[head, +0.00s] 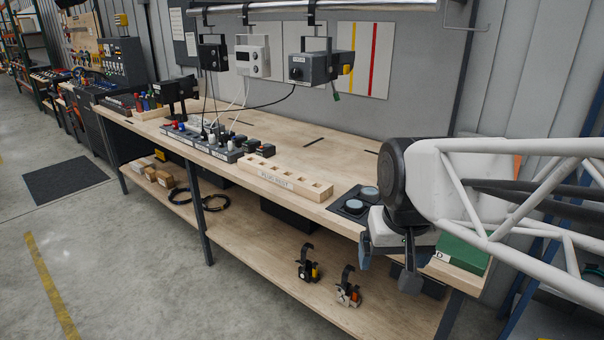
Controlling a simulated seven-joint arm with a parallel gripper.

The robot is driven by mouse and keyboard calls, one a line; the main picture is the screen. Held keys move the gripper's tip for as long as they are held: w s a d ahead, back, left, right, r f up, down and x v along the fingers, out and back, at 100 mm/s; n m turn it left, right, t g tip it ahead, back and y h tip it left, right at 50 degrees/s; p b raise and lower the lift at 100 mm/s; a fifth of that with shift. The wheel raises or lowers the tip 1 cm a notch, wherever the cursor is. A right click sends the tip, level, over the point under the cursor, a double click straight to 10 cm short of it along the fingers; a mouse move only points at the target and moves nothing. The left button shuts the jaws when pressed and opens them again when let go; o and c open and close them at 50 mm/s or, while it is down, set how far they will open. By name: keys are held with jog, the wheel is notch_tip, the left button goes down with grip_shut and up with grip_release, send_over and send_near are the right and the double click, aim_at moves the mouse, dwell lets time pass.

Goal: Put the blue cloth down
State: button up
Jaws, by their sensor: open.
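I cannot make out a blue cloth anywhere in the head view. My gripper (388,266) is at the right, by the front edge of the wooden workbench (300,137). Its fingers point down and stand apart, and I see nothing held between them. My arm covers the right end of the bench, so part of the surface there is hidden.
A wooden block with square holes (284,179) and a black tray with round pads (354,201) lie left of my gripper. A green box (462,254) is at the right. Devices (311,67) hang above. The bench's middle is mostly clear.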

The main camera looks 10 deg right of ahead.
jog(key=s+f, duration=0.3)
jog(key=s, duration=0.3)
jog(key=shift+s+a+f+n, duration=0.15)
jog(key=shift+a+f+n, duration=0.05)
jog(key=shift+a+n, duration=0.2)
dwell(0.8)
jog(key=shift+o, duration=0.5)
